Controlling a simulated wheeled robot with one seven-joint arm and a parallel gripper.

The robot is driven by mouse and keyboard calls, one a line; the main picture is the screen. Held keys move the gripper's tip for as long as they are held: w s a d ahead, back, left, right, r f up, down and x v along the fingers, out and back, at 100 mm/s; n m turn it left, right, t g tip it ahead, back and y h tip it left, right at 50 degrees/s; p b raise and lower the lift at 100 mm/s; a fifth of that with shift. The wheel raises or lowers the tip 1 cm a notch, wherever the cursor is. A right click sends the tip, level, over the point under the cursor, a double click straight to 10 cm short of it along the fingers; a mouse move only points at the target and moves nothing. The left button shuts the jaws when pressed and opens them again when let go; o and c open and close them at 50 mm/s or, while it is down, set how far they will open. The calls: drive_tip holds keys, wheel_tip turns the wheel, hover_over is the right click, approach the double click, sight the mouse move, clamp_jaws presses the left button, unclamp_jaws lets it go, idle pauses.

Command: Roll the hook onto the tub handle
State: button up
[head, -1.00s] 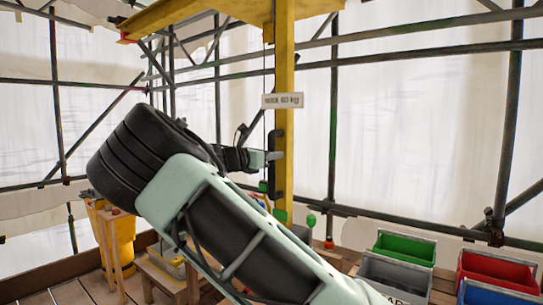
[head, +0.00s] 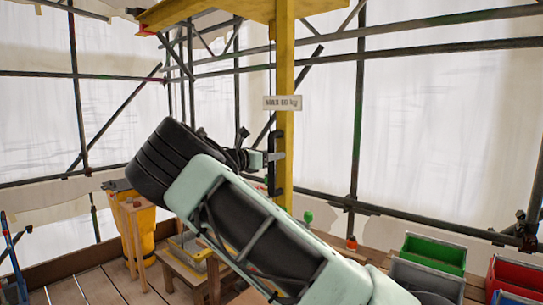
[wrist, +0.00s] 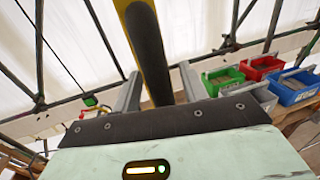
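My gripper (head: 268,158) is at the black upright grip (head: 279,165) on the yellow post in the head view. In the wrist view its two grey fingers (wrist: 160,92) stand apart, with a yellow and black bar (wrist: 150,55) between them and a small gap on each side. A yellow tub (head: 146,235) stands at the left in the head view, partly behind a wooden stand; I cannot make out its handle. I cannot pick out the hook for certain.
A yellow post (head: 285,120) with a weight sign (head: 282,103) rises ahead. Green (head: 434,250), red (head: 517,274) and grey (head: 427,278) bins stand at the right. Scaffold tubes cross the sheeted walls. Boards show open at left.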

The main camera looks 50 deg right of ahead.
drive_tip(key=w+a+b, duration=0.2)
drive_tip(key=a+b, duration=0.4)
drive_tip(key=a, duration=1.1)
drive_tip(key=shift+a, duration=0.15)
